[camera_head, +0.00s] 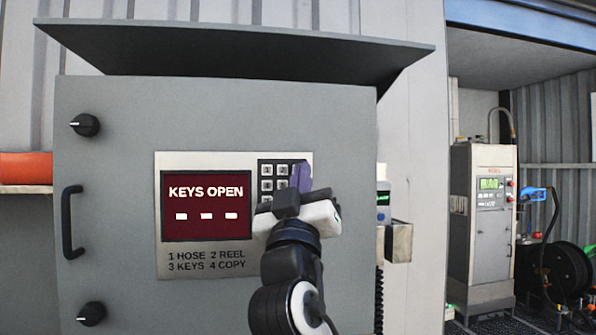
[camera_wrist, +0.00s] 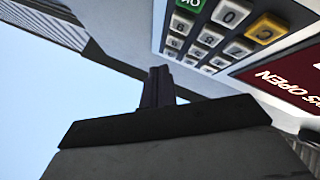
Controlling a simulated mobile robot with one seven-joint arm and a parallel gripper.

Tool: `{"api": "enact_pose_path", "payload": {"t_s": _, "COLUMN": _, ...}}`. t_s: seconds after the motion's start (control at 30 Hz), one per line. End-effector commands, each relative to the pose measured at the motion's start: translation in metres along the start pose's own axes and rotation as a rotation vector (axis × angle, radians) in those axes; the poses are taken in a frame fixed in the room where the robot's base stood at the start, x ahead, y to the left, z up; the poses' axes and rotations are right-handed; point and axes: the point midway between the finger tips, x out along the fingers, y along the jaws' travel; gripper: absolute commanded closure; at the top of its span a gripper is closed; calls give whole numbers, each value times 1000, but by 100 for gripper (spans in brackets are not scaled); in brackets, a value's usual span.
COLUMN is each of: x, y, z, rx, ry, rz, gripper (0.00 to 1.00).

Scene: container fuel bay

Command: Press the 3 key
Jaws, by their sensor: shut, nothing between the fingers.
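The keypad (camera_head: 262,209) is on a pale panel on the front of a grey cabinet, right of a dark red screen (camera_head: 205,232). The screen reads "KEYS OPEN" above three white blocks. My gripper (camera_head: 301,172) is shut and empty, its purple fingers in front of the keypad's right side. They hide the right-hand keys there, and I cannot make out the 3 key. In the wrist view the shut fingers (camera_wrist: 158,86) point toward the cabinet, and the keypad (camera_wrist: 212,40) shows tilted at upper right. I cannot tell whether the fingertips touch a key.
The grey cabinet (camera_head: 110,190) has a dark handle (camera_head: 70,222), two black knobs and a sloping hood (camera_head: 240,55) above. Text under the screen reads "1 HOSE 2 REEL 3 KEYS 4 COPY". A fuel pump (camera_head: 485,225) and a hose reel (camera_head: 563,270) stand at right.

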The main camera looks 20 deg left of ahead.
Motion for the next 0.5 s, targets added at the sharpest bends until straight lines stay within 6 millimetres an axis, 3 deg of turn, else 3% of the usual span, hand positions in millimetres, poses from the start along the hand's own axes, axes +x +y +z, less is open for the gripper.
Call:
{"api": "enact_pose_path", "payload": {"t_s": 0.23, "x": -3, "y": 2, "z": -2, "rx": 1, "ry": 1, "rz": 1, "gripper": 100}}
{"api": "enact_pose_path", "payload": {"t_s": 0.5, "x": -22, "y": 16, "z": -16, "rx": 1, "ry": 2, "rz": 1, "gripper": 100}}
